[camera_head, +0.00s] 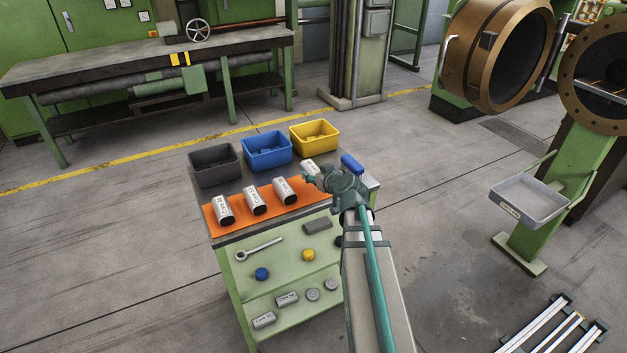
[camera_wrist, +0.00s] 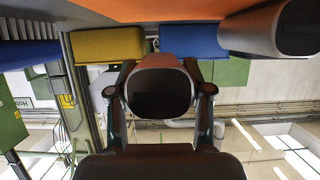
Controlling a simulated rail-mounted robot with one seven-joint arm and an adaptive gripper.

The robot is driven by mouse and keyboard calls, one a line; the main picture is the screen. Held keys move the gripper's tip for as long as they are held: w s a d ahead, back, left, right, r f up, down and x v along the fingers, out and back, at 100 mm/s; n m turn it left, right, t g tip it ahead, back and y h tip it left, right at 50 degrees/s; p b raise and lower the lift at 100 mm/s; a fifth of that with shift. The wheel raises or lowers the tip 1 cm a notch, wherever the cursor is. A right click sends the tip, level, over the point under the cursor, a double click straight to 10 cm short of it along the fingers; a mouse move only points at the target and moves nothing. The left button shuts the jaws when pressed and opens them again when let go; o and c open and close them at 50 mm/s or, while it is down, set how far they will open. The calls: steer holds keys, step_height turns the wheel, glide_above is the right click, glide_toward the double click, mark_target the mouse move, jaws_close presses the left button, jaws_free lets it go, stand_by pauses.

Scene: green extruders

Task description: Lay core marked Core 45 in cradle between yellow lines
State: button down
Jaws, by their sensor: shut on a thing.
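My gripper (camera_head: 312,179) is at the right end of the orange mat, shut on a pale core (camera_head: 310,167) that it partly hides. In the wrist view the dark round end of this held core (camera_wrist: 160,92) sits between my two fingers. Its label cannot be read. Three more labelled cores, a left one (camera_head: 224,210), a middle one (camera_head: 256,201) and a right one (camera_head: 285,191), lie in a row on the mat (camera_head: 240,212). Two yellow lines (camera_head: 180,59) mark the front edge of the far bench (camera_head: 100,68). I cannot make out a cradle there.
Grey (camera_head: 214,165), blue (camera_head: 267,150) and yellow (camera_head: 314,136) bins stand behind the mat. A blue object (camera_head: 352,165) is close to my gripper. A grey tray (camera_head: 528,203) is at right. Silver rails (camera_head: 555,325) lie lower right. Open floor separates the cart and bench.

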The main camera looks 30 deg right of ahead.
mark_target(314, 187)
steer(key=shift+w+f, duration=0.5)
steer(key=shift+f, duration=0.05)
steer(key=shift+f+p, duration=0.4)
steer(key=shift+f, duration=0.95)
steer(key=shift+f+b, duration=0.25)
steer(key=shift+b, duration=0.3)
steer(key=shift+c, duration=2.4)
jaws_free()
steer(key=shift+r+p, duration=0.2)
steer(key=shift+p, duration=0.55)
steer(key=b+v, duration=0.1)
steer(key=v, duration=0.7)
steer(key=shift+s+r, duration=0.15)
steer(key=shift+s, duration=0.05)
steer(key=shift+r+p, duration=0.1)
steer(key=shift+p, duration=0.85)
